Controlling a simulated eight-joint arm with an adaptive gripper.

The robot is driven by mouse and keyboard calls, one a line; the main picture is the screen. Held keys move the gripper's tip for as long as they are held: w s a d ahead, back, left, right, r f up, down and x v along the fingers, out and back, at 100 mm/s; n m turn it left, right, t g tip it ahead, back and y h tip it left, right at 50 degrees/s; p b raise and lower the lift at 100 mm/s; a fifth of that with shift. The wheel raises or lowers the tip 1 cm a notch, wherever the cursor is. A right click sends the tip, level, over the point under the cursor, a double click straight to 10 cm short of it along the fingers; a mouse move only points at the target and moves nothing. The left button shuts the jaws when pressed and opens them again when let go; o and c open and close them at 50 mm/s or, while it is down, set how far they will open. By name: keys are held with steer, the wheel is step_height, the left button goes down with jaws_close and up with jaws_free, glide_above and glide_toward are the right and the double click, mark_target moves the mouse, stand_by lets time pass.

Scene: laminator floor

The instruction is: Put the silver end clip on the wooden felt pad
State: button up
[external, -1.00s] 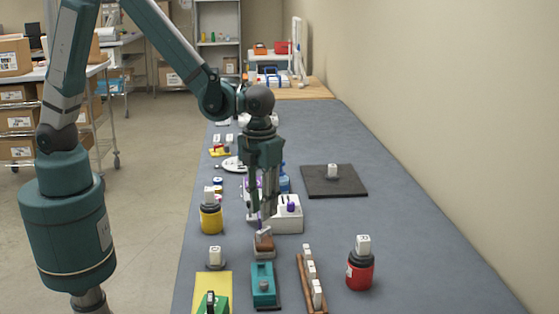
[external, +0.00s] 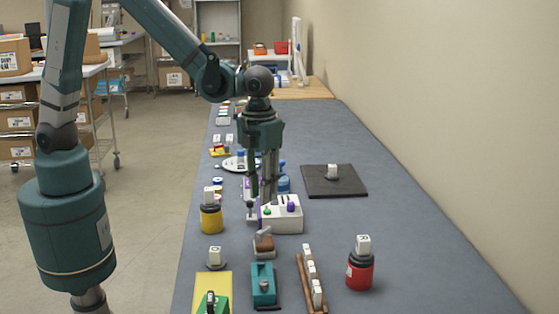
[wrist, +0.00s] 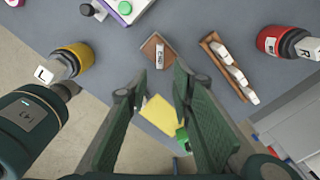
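The wooden felt pad (external: 264,251) is a small brown block on the blue-grey bench. The silver end clip (external: 264,232) sits on top of it, looking slightly tilted in the external view. In the wrist view the pad (wrist: 147,46) lies ahead of the fingers, with the clip (wrist: 160,56) and its pale lettered face over it. My gripper (external: 259,210) is open and empty, above and behind the pad in the external view, apart from the clip. Its spread fingers also show in the wrist view (wrist: 154,88).
A white box with coloured knobs (external: 282,220) stands close behind the pad. A teal block (external: 263,286) is in front, and a brown rack with white tags (external: 311,285) is to the right. A yellow jar (external: 211,220) and a red jar (external: 360,272) flank them. Bench is clear at far right.

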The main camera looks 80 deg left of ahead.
steer(key=shift+r, duration=0.1)
steer(key=s+a+r+n+t, duration=0.3)
steer(key=s+a+r+n, duration=0.6)
steer(key=a+r+n, duration=0.3)
steer(key=s+a+r+n+t, duration=0.2)
steer(key=s+a+n, duration=0.2)
steer(key=s+n, duration=0.3)
steer(key=s+a+r+n+t, duration=0.2)
steer(key=s+a+r+n, duration=0.1)
steer(key=s+n, duration=0.4)
steer(key=shift+s+a+n, duration=0.35)
steer(key=shift+a+n, duration=0.15)
steer(key=shift+a, duration=0.05)
steer(key=shift+f, duration=0.15)
step_height(320, 180, down, 5)
steer(key=b, duration=0.5)
steer(key=shift+f+b, duration=0.2)
steer(key=shift+b, duration=0.15)
stand_by(0.7)
